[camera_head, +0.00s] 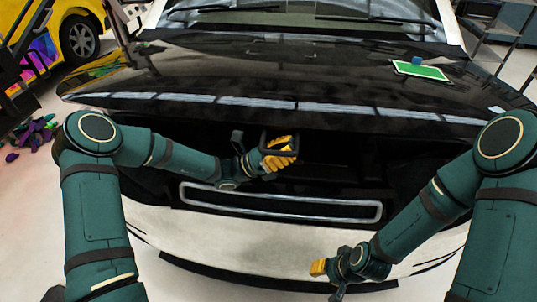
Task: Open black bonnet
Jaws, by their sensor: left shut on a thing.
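The black bonnet (230,75) of a white-fronted car fills the upper middle of the head view. Its front edge stands above a dark gap over the grille. My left gripper (281,153), with yellow fingers, is at this gap, just below the middle of the front edge. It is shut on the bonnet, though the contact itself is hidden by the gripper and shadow. My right gripper (320,267) is low in front of the bumper, apart from the bonnet. Its fingers are seen too edge-on to tell whether they are open.
A green card or tablet (421,71) and a small blue item (416,61) lie on the bonnet's right side. A yellow car (68,30) and coloured scraps (38,133) are at the left.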

